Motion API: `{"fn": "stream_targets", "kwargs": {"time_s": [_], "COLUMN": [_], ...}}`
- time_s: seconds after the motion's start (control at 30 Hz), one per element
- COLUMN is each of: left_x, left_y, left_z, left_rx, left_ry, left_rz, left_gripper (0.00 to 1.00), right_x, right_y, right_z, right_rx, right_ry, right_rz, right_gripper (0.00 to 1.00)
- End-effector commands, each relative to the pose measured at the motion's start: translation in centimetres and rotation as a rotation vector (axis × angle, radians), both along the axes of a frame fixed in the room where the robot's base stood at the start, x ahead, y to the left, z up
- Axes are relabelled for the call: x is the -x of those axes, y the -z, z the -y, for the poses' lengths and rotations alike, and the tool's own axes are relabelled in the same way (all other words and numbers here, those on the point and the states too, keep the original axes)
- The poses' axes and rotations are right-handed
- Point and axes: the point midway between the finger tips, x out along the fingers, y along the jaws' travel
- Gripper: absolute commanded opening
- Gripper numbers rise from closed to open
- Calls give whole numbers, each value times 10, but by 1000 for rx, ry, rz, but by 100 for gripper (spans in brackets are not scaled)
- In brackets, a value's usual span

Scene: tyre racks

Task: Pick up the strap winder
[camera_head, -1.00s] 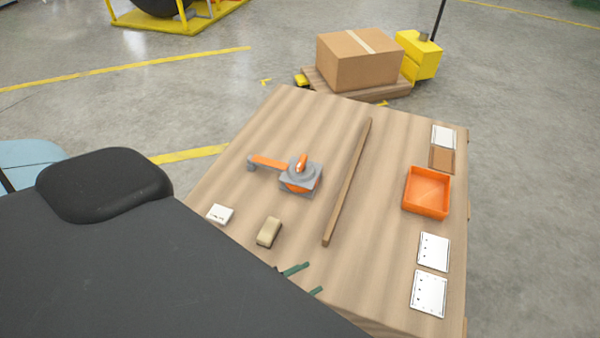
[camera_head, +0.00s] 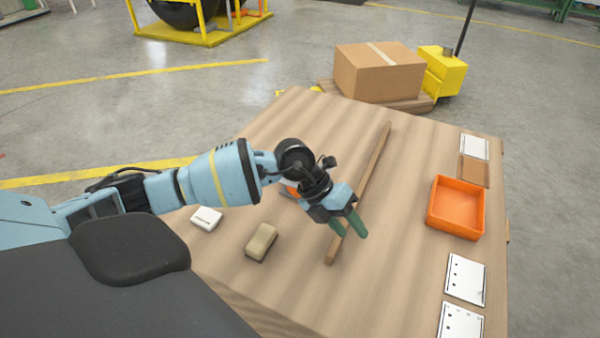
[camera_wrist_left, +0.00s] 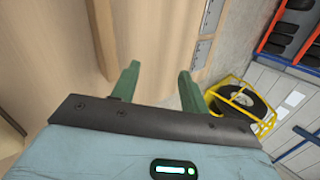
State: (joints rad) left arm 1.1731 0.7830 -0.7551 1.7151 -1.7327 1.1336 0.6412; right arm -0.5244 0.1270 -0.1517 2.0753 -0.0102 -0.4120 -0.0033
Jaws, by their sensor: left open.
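The strap winder (camera_head: 292,190), an orange and grey tool, lies on the wooden table (camera_head: 300,275) left of a long wooden bar. My left arm hides most of it in the head view; only a little orange and grey shows beside the wrist. My left gripper (camera_head: 350,231) is over the table, just right of the winder and above the bar's near part. Its green fingers are apart with nothing between them, as the left wrist view (camera_wrist_left: 157,76) also shows. I cannot make out the winder in that view. My right gripper is not in view.
The long wooden bar (camera_head: 377,155) lies across the table. A tan block (camera_head: 261,242) and a small white box (camera_head: 206,218) lie at the left. An orange bin (camera_head: 457,208) and several flat cards line the right. A cardboard box (camera_head: 379,71) stands on a pallet beyond.

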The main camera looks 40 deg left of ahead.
Motion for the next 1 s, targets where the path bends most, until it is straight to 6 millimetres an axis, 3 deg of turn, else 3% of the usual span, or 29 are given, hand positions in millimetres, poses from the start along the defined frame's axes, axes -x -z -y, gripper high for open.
{"fn": "stream_targets", "kwargs": {"time_s": [0.03,0.2,0.3,0.4,0.5,0.67,1.0], "left_x": [-18,-60,-73,-80,-83,-83,-93], "left_y": [1,-23,-41,-56,-64,-66,-42], "left_z": [-29,-115,-154,-179,-192,-195,-197], "left_rx": [-117,-448,-580,-663,-703,-713,-710], "left_ry": [-17,-124,-195,-248,-278,-285,-281], "left_rz": [29,93,116,130,135,136,136], "left_gripper": [45,45,45,45,45,45,45], "right_x": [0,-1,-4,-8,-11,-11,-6], "right_y": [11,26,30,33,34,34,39], "right_z": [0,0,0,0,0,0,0], "right_rx": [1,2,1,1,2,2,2], "right_ry": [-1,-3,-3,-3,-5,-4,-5], "right_rz": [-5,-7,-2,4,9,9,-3], "right_gripper": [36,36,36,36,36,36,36]}}
